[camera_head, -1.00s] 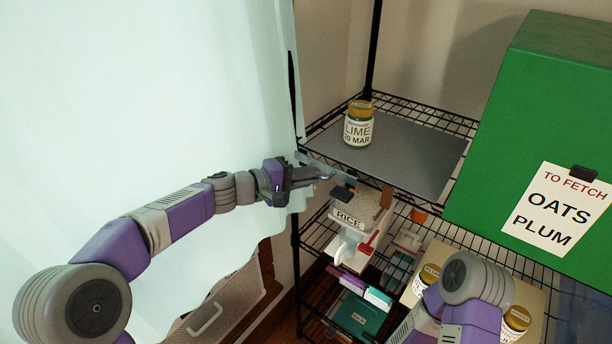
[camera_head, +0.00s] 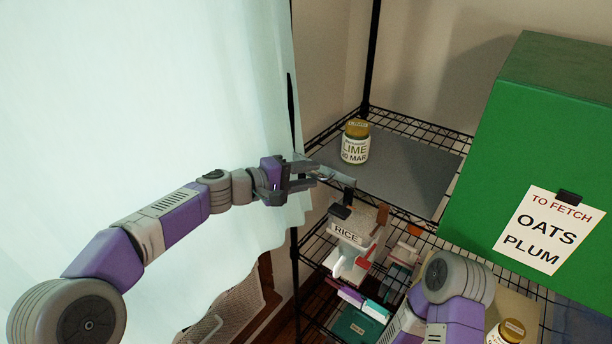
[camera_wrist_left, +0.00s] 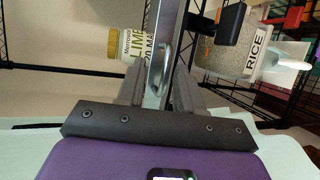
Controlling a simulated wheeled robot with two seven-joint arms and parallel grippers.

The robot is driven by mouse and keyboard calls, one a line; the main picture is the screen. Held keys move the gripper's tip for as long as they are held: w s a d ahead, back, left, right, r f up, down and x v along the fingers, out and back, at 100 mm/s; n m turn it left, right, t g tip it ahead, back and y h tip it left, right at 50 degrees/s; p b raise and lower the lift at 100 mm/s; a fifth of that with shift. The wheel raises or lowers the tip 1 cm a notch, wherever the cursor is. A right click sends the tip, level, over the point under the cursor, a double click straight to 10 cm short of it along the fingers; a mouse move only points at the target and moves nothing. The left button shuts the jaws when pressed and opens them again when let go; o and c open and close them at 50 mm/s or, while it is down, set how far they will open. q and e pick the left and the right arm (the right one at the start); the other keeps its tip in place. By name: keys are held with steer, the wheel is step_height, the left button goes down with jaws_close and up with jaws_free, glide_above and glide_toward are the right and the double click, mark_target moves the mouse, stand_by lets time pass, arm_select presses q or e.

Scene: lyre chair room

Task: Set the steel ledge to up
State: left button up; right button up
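The steel ledge (camera_head: 338,177) is a thin grey metal strip at the front left corner of the upper shelf. It also shows in the left wrist view as a long pale strip (camera_wrist_left: 168,45) running away between the fingers, with a small loop-shaped part on it. My left gripper (camera_head: 314,174) is at the ledge's near end. Its dark fingers (camera_wrist_left: 160,85) stand apart on either side of the strip; whether they touch it I cannot tell. Part of my right arm shows at the lower right, but its gripper is out of view.
A lime jar (camera_head: 355,142) stands on the grey shelf mat (camera_head: 405,172) behind the ledge. A rice container (camera_head: 350,228) with a white scoop is on the shelf below. A large green box (camera_head: 545,130) with a note fills the right. A pale curtain (camera_head: 150,90) hangs at the left.

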arm_select(q)
steer(key=shift+f, duration=0.1)
steer(key=b+v, duration=0.1)
steer(key=v, duration=0.6)
steer(key=shift+a, duration=0.2)
steer(key=shift+s, duration=0.15)
steer(key=s+a+f+g+y+b, duration=0.1)
steer(key=f+y, duration=0.1)
steer(key=f, duration=0.9)
steer(key=s+a+f+n+g+y+b, duration=0.1)
steer(key=a+f+y, duration=0.15)
steer(key=f, duration=0.95)
steer(key=s+a+f+g+y+b, duration=0.1)
steer(key=f+y, duration=0.2)
steer(key=f, duration=0.8)
steer(key=s+a+f+m+g+y+b, duration=0.1)
steer(key=s+f, duration=0.4)
steer(key=f, duration=0.3)
steer(key=s+a+f+m+g+y+b, duration=0.1)
steer(key=s+f, duration=0.4)
steer(key=f, duration=0.3)
steer(key=s+f+m+g+b, duration=0.1)
steer(key=s+f+m+b, duration=0.1)
steer(key=s+f, duration=0.8)
steer(key=s, duration=0.4)
steer(key=shift+m, duration=0.4)
